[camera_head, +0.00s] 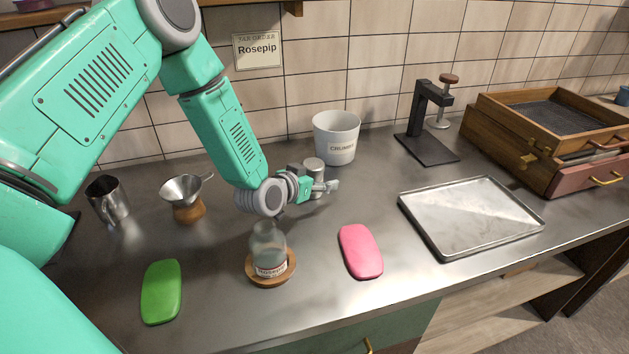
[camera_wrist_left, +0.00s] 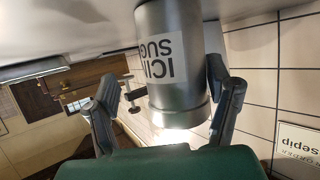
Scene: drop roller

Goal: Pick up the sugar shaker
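The sugar shaker (camera_head: 314,164) is a grey metal cylinder standing on the steel counter, partly hidden behind my left gripper (camera_head: 322,187). In the left wrist view the shaker (camera_wrist_left: 178,75) appears upside down, with a white label reading partly "ICI… SUG". My left gripper (camera_wrist_left: 165,110) has one finger on each side of it. A gap shows between the picture-left finger and the shaker; the other finger is close to its side, and I cannot tell whether it touches. The gripper is open around the shaker. My right gripper is not in view.
A white crumbs bucket (camera_head: 337,137) stands just behind the shaker. A glass bottle (camera_head: 268,250) on a wooden coaster is in front. A pink item (camera_head: 360,251), a green item (camera_head: 161,291), a metal tray (camera_head: 470,217), a funnel (camera_head: 184,190) and a metal cup (camera_head: 108,199) are around.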

